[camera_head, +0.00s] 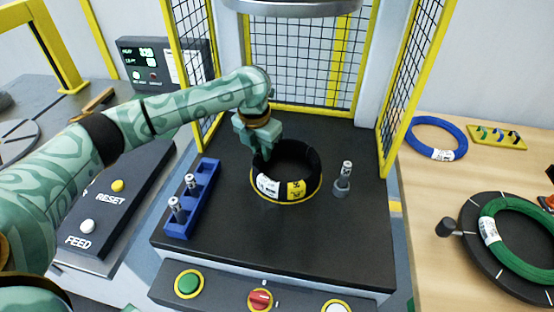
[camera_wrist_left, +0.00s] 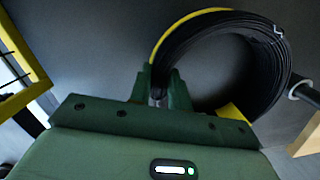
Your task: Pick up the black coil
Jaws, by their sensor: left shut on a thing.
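The black coil (camera_head: 294,158) lies on the dark machine table inside a yellow ring (camera_head: 258,192), with white and yellow labels on its front. My left gripper (camera_head: 262,156) is at the coil's back left side, shut on its wall. In the left wrist view, the fingers (camera_wrist_left: 165,92) straddle the wall of the black coil (camera_wrist_left: 270,50). The coil appears to rest flat on the table. My right gripper does not show in either view.
A blue rack (camera_head: 192,208) with metal cylinders stands left of the coil. A small post (camera_head: 342,182) stands to its right. Yellow-framed mesh guards (camera_head: 300,65) enclose the back and sides. A blue coil (camera_head: 412,127) and a green coil (camera_head: 488,212) lie on the right table.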

